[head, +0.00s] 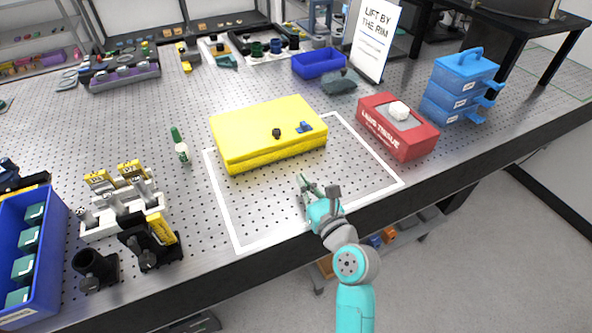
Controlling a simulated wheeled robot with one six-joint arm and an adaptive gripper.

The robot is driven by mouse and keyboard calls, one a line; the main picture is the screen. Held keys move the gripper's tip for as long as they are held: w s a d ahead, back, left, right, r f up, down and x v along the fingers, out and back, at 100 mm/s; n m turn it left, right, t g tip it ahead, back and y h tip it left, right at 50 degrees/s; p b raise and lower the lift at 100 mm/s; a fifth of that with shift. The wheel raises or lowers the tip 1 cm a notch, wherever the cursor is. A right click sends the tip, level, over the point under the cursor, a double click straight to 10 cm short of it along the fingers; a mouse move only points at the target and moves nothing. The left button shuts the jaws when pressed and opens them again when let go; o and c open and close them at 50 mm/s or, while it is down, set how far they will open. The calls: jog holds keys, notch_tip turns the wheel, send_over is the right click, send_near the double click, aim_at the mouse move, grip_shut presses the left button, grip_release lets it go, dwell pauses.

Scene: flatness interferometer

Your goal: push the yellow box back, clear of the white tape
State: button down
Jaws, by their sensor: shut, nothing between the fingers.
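The yellow box (265,129) lies flat on the perforated table, with a small black knob and a small blue piece on its top. The white tape (226,219) marks a rectangle on the table. The box covers the back part of that rectangle, and its front edge lies inside the outline. The back run of the tape is mostly hidden behind or under the box. My gripper (305,184) is shut and empty, low over the taped area, in front of the box's right half. A small gap seems to separate the fingertips from the box.
Behind the yellow box are a blue bin (319,64), a grey cloth (340,82) and a sign (374,40). Bare table lies directly behind its left half.

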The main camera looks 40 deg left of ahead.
jog(key=shift+v, duration=1.3)
